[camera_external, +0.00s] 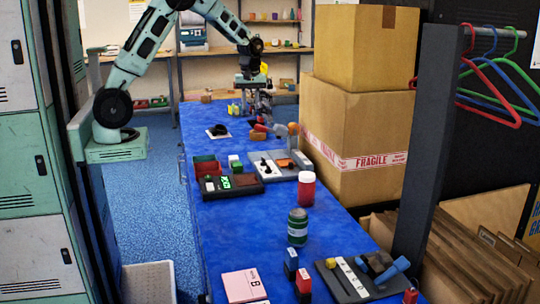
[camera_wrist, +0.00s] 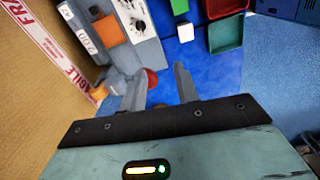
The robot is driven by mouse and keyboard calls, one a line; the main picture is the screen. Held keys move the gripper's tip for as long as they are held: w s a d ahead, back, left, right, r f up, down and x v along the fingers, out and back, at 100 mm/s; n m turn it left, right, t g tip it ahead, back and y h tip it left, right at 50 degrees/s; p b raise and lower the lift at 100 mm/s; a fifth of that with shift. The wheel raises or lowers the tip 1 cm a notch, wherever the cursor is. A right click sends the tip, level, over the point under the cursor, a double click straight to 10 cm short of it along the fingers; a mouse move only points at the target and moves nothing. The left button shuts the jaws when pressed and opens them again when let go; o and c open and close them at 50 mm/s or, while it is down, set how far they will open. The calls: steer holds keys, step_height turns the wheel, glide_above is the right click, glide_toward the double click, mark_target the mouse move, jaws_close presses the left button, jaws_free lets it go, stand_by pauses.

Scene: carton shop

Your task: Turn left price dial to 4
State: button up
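The grey price unit (camera_external: 258,172) stands on the blue table in the external view, with small dark knobs and an orange square on top. In the wrist view its grey panel (camera_wrist: 150,52) is at the top, with a black dial (camera_wrist: 138,24) and part of another control at the edge. I cannot tell which is the left dial or read its setting. My gripper (camera_external: 259,110) is above the far part of the table, beyond the unit. In the wrist view my gripper (camera_wrist: 160,88) is open, its fingers apart and clear of the dials.
A red jar (camera_external: 306,188) and a green jar (camera_external: 297,226) stand nearer. Large cartons (camera_external: 350,125) border the table's right side. A red tray (camera_wrist: 222,8) and green tray (camera_wrist: 225,34) show in the wrist view.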

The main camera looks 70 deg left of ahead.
steer(key=n, duration=0.1)
glide_above(263, 158)
step_height(263, 158, down, 4)
step_height(263, 158, down, 16)
steer(key=shift+a+f+b, duration=0.15)
steer(key=shift+f+b, duration=0.1)
steer(key=shift+b, duration=0.1)
jaws_close()
